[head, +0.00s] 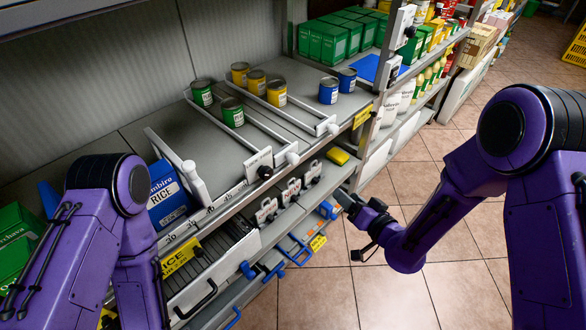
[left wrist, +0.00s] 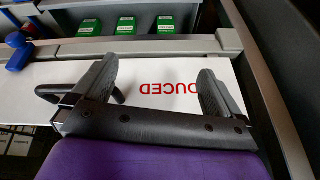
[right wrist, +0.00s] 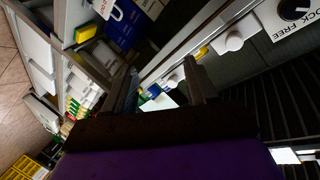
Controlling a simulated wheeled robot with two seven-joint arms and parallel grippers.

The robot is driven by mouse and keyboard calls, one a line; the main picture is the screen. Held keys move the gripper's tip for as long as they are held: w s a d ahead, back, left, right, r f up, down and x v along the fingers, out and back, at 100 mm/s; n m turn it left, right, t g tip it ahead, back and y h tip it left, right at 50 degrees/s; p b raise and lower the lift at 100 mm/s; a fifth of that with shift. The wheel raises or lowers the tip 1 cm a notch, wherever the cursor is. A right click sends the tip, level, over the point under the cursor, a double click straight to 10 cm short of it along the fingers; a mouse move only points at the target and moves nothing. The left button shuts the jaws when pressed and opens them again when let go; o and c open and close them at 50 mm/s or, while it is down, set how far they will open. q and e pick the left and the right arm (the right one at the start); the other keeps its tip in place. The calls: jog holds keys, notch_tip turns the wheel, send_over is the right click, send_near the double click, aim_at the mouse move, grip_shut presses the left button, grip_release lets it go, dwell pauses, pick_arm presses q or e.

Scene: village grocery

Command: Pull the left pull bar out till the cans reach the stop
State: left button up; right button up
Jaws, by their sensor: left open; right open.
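Three white-knobbed pull bars show on the shelf in the head view. The leftmost pull bar (head: 194,184) stands near the shelf front with no cans beside it. Green cans (head: 232,113), yellow cans (head: 276,93) and blue cans (head: 328,91) stand further back on the shelf to its right. My right gripper (head: 345,199) is open and empty, in front of the shelf and well right of that bar; its fingers also show in the right wrist view (right wrist: 165,85). My left gripper (left wrist: 158,76) is open over a white panel marked "DUCED"; the head view does not show its fingers.
A white plate with a black knob (head: 258,163) stands at the shelf front. Tiled floor (head: 400,290) is clear in front.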

aim_at(296, 162)
jog(key=a+r+n+y, duration=0.3)
jog(key=a+r+y, duration=0.3)
jog(key=shift+m+g, duration=0.3)
jog(key=shift+m, duration=0.1)
jog(key=p+x, duration=0.2)
jog(key=x, duration=0.8)
jog(key=shift+w, duration=0.15)
jog(key=shift+c, duration=0.3)
grip_shut()
